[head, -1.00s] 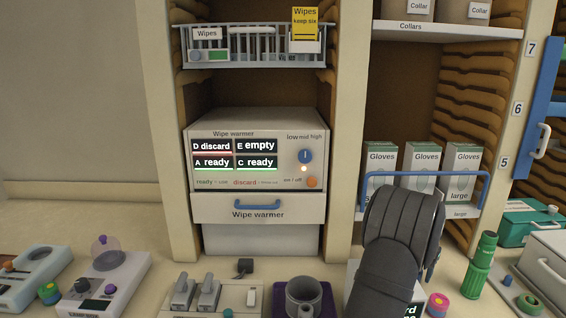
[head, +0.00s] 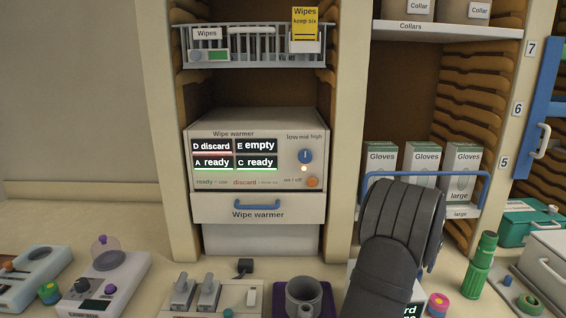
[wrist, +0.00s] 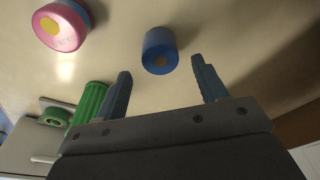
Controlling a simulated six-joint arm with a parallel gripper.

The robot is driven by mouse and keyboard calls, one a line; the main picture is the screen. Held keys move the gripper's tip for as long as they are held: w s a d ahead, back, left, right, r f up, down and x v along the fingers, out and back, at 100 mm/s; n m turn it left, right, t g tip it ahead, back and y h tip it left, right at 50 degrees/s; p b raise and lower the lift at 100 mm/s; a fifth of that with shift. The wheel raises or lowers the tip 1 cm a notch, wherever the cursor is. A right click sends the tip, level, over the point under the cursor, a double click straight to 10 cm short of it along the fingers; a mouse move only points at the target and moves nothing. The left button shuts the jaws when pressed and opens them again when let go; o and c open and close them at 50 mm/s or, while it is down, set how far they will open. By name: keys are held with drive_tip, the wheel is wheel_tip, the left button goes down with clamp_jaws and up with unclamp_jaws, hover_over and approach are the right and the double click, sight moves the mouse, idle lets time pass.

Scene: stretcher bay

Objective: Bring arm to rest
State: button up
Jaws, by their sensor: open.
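My dark grey arm shows in the head view, low and right of centre, in front of the glove boxes.
A pink and blue roll (head: 437,304) and a green ribbed cylinder (head: 481,264) stand right of my arm. Glove boxes (head: 422,160) sit behind it. A grey mug (head: 303,297) stands to its left. The wipe warmer (head: 258,150) is shut at centre.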

drive_tip(key=f, duration=0.5)
drive_tip(key=shift+w+d+f, duration=0.25)
drive_tip(key=shift+d+f, duration=0.05)
drive_tip(key=shift+w+r, duration=0.1)
drive_tip(key=shift+r, duration=0.2)
wheel_tip(320, 180, up, 4)
drive_tip(key=shift+f, duration=0.2)
drive_tip(key=s+d+r, duration=0.5)
drive_tip(key=s+r, duration=0.2)
drive_tip(key=s, duration=0.4)
drive_tip(key=s+d+m, duration=0.1)
drive_tip(key=s+d, duration=0.6)
drive_tip(key=s, duration=0.3)
drive_tip(key=s+d+m, duration=0.2)
drive_tip(key=s+d, duration=0.4)
drive_tip(key=s, duration=0.5)
drive_tip(key=w+f, duration=0.2)
drive_tip(key=w, duration=0.1)
drive_tip(key=w+f, duration=0.2)
drive_tip(key=w, duration=0.1)
drive_tip(key=w+f, duration=0.1)
drive_tip(key=w, duration=0.2)
drive_tip(key=shift+f, duration=0.4)
drive_tip(key=shift+w+f, duration=0.4)
drive_tip(key=shift+w, duration=0.2)
